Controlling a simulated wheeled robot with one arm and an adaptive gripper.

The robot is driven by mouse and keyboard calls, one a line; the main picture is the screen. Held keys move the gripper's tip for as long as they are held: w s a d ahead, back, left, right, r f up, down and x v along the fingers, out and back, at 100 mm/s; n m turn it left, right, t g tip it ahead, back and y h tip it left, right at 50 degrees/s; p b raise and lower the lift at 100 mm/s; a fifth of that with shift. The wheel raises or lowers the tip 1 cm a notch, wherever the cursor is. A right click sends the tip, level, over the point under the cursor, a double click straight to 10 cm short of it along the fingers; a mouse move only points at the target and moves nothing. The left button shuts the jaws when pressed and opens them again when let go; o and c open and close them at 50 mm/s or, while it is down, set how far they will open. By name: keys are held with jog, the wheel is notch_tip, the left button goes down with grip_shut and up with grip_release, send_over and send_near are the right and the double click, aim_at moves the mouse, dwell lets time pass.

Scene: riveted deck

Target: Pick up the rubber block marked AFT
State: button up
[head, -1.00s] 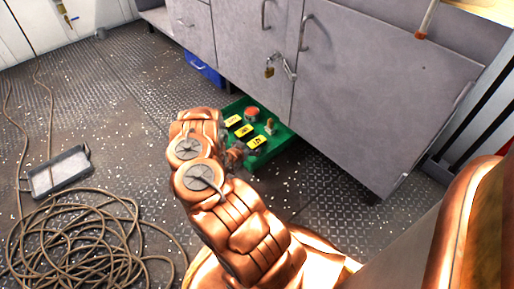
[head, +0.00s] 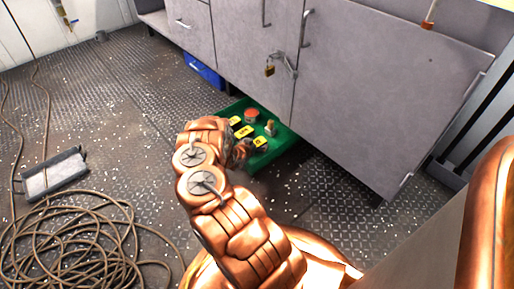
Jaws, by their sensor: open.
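A green tray (head: 283,143) sits on the deck below the grey cabinet. In it are three dark blocks with yellow labels: the far block (head: 235,121), the middle block (head: 243,132) and the near block (head: 260,143). The lettering is too small to read surely, so I cannot tell which is marked AFT. My gripper (head: 241,152) is mostly hidden behind my copper arm; a small part shows at the tray's left side, close to the blocks. It is open, and I see nothing held.
A red round thing (head: 251,115) and a small brass-coloured thing (head: 270,128) share the tray. The cabinet (head: 370,100) with a padlock (head: 269,70) rises right behind it. A blue box (head: 204,69) is under the cabinet. Coiled rope (head: 75,240) and a grey pan (head: 54,173) lie left.

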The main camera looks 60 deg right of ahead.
jog(key=shift+c, duration=0.2)
jog(key=c, duration=1.3)
